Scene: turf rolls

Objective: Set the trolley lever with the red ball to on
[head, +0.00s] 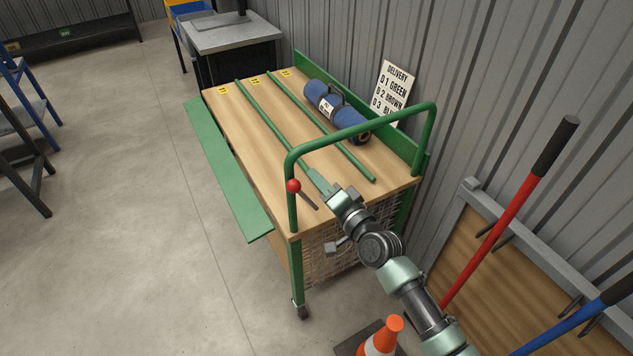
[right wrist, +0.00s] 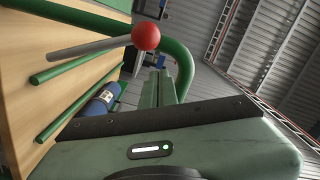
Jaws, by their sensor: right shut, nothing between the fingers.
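The trolley (head: 225,110) has a wooden deck and a green push handle (head: 360,127). Its lever is a grey rod (head: 308,201) with a red ball (head: 293,186) on the end, beside the handle's near-left post. In the right wrist view the ball (right wrist: 146,36) and grey rod (right wrist: 85,48) show just above the fingertips, the rod running left. My right gripper (head: 314,174) is shut and empty, reaching over the trolley's near end, right of the ball and seemingly apart from it. No on or off marking is readable. My left gripper is out of view.
A green flap (head: 228,170) sticks out at the left. An orange cone (head: 383,338) and a rack of long-handled tools (head: 505,235) stand near my right arm.

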